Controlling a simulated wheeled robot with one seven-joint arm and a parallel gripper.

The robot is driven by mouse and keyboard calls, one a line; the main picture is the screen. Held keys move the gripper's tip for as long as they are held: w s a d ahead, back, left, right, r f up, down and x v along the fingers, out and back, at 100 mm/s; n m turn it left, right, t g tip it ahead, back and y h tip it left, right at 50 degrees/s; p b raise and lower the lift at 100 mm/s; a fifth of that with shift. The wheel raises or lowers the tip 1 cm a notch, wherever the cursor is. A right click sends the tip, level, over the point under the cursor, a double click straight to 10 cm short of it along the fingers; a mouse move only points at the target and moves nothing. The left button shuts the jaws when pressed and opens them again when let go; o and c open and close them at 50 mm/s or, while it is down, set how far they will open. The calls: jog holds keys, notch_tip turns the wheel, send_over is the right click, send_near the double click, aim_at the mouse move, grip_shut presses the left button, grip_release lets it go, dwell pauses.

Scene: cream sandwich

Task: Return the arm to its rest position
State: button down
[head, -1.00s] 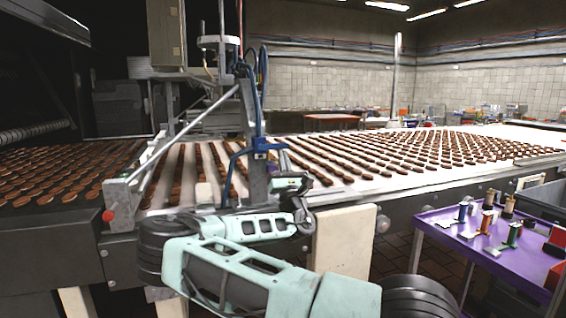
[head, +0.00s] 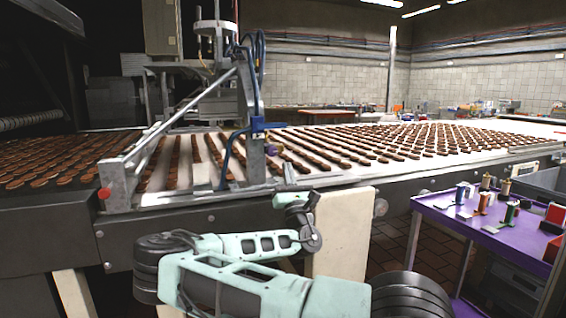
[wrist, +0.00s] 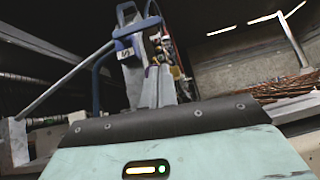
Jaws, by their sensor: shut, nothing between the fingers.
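My arm (head: 250,285) is folded low in front of the conveyor in the head view, with its wrist at the conveyor's front edge. My gripper (wrist: 160,72) shows in the wrist view as two narrow grey fingers close together beyond the mint housing. They are shut and hold nothing. In the head view the fingers are small and hard to make out against the machine. A metal post with a blue clamp (wrist: 132,42) stands beyond the fingers in the wrist view; whether they touch it cannot be told.
The conveyor (head: 165,199) carries rows of brown biscuits. A metal frame with a red knob (head: 103,193) crosses it at the left. A purple table (head: 455,224) with several small coloured items stands at the right. Brown tiled floor shows between table and conveyor.

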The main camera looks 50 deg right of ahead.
jog(key=shift+v, duration=1.55)
jog(key=shift+d, duration=0.15)
